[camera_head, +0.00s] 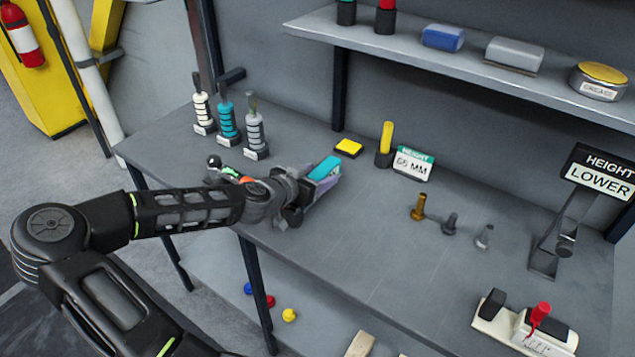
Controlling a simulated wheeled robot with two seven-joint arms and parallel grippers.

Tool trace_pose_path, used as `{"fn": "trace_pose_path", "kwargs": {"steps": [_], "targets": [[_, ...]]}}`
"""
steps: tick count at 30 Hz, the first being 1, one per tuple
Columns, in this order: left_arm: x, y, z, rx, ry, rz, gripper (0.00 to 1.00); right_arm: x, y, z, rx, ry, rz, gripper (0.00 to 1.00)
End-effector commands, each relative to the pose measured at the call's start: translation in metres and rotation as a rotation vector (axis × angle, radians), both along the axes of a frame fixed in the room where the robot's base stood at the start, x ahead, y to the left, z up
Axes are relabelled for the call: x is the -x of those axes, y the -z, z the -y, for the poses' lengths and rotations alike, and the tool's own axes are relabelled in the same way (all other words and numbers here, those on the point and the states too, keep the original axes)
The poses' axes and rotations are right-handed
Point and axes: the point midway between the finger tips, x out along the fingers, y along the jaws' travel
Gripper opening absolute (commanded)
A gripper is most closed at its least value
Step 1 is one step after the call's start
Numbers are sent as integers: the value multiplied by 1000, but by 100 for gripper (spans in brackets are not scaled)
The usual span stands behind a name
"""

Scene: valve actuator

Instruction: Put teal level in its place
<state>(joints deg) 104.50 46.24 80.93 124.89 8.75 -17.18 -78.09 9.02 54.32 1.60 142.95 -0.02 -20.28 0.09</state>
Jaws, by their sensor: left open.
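A teal block (325,168), which looks like the teal level, is on the grey workbench (350,258) near its middle. My left arm reaches in from the left. My left gripper (318,186) is open at the near side of the teal block. The gripper hides part of the block, and I cannot tell whether the fingers touch it. My right gripper is out of view.
White (202,112), teal (228,124) and grey (254,133) ringed tools stand at the back left. Small pegs (449,223) and a lever stand (556,238) are right.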

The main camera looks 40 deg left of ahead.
Motion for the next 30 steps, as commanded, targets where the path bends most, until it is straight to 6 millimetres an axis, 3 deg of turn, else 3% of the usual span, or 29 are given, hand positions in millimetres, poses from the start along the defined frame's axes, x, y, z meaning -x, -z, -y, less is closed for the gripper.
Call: {"fn": "trace_pose_path", "kwargs": {"steps": [18, 30], "targets": [[-1, 1, 0, 0, -1, 0, 60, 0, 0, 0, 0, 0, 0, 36], [-1, 1, 0, 0, -1, 0, 28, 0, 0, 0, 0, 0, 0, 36]]}}
